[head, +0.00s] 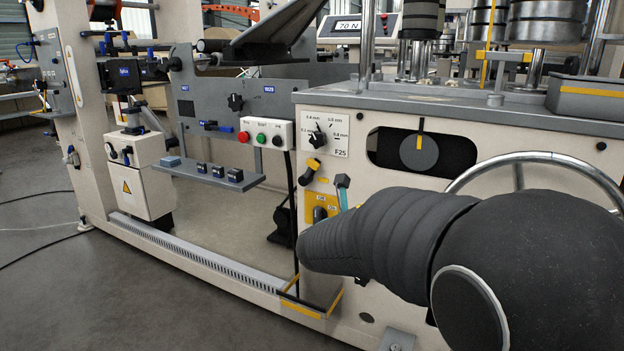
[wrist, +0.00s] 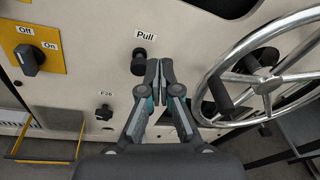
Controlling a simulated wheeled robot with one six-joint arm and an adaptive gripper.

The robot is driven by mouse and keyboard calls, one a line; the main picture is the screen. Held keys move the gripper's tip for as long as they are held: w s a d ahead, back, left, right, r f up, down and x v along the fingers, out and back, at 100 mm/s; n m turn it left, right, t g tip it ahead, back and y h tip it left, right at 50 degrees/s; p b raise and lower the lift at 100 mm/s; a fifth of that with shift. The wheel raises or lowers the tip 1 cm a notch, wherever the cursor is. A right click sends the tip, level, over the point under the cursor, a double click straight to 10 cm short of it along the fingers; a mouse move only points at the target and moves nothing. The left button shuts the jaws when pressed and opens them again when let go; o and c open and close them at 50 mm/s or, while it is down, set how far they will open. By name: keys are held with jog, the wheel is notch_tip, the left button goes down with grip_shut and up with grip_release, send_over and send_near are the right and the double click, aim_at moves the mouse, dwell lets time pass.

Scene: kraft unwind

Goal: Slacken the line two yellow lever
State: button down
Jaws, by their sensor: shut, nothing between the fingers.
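In the head view, a small black-and-yellow lever (head: 312,165) sits on the cream machine front, below the mm dial (head: 318,138). No line-two marking is readable beside it, so I cannot tell whether it is the named lever. In the wrist view, my gripper (wrist: 160,66) is shut and empty, with its fingertips in front of the panel, close to the right of the black knob (wrist: 139,67) labelled Pull. I cannot tell whether they touch it. In the head view my arm hides most of the gripper and part of the panel.
The steel handwheel (head: 535,163) stands right of the gripper and also shows in the wrist view (wrist: 264,82). An Off/On switch (wrist: 31,62) on a yellow plate is at left. A round black knob with a yellow mark (head: 419,155) sits in a dark recess. Floor at left is open.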

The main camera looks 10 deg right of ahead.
aim_at(318, 167)
jog(key=w+a+f+n+t+y, duration=0.35)
jog(key=w+a+n+t, duration=0.25)
jog(key=w+a+n, duration=0.5)
jog(key=shift+n+y, duration=0.25)
jog(key=shift+n, duration=0.25)
jog(key=x, duration=0.3)
jog(key=r+x, duration=0.1)
jog(key=x, duration=0.3)
jog(key=r+x, duration=0.1)
jog(key=x, duration=0.2)
jog(key=shift+w+a, duration=0.1)
jog(key=shift+a, duration=0.1)
jog(key=shift+w+a+r, duration=0.35)
jog(key=shift+w+a, duration=0.1)
jog(key=shift+a, duration=0.15)
jog(key=shift+w+a+r+p, duration=0.4)
jog(key=shift+a+r+p, duration=0.1)
jog(key=shift+r+p, duration=0.3)
jog(key=shift+f, duration=0.2)
